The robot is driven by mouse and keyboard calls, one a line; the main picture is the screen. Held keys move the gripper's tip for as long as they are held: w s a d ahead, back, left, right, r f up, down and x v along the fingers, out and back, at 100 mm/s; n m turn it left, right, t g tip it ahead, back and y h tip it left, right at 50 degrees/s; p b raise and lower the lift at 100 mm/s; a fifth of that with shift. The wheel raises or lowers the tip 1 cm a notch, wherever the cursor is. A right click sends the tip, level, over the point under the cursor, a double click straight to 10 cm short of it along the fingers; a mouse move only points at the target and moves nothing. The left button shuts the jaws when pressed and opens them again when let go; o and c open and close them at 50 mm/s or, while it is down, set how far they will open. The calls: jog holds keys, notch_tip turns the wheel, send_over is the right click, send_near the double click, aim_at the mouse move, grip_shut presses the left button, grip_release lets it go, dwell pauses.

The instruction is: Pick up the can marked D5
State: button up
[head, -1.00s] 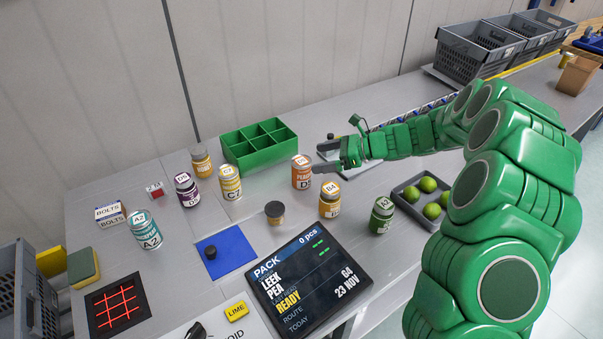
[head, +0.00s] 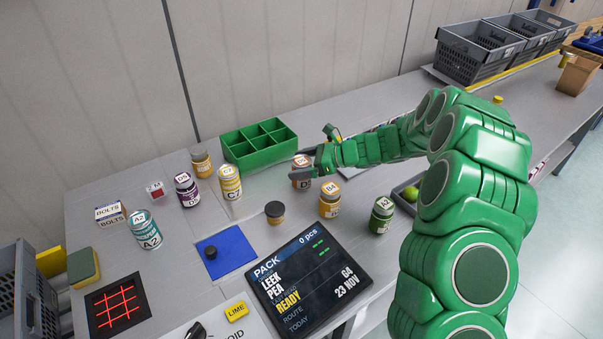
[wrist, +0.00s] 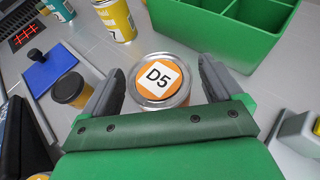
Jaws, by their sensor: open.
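My gripper is open, with one finger on each side of the can's top and a narrow gap at each side. The can's lower body is mostly hidden in the wrist view.
A green divided box (head: 258,155) stands just behind left. A yellow can C7 (head: 230,184) is to the left, a yellow-orange can (head: 330,203) in front, a small dark-lidded jar (head: 275,215) front left. A green can (head: 381,218) stands to the right.

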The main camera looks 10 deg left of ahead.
jog(key=shift+c, duration=0.2)
jog(key=c, duration=1.2)
jog(key=shift+r, duration=0.2)
jog(key=shift+c, duration=0.2)
jog(key=shift+r, duration=0.3)
notch_tip(320, 180, up, 2)
jog(key=shift+r, duration=0.25)
jog(key=s+d+r, duration=0.2)
jog(key=s+r, duration=0.3)
jog(key=s, duration=0.1)
jog(key=s+d+r, duration=0.3)
jog(key=s+r, duration=0.1)
jog(key=s, duration=0.2)
jog(key=shift+s+d+r, duration=0.25)
jog(key=shift+s+r, duration=0.1)
jog(key=shift+s, duration=0.05)
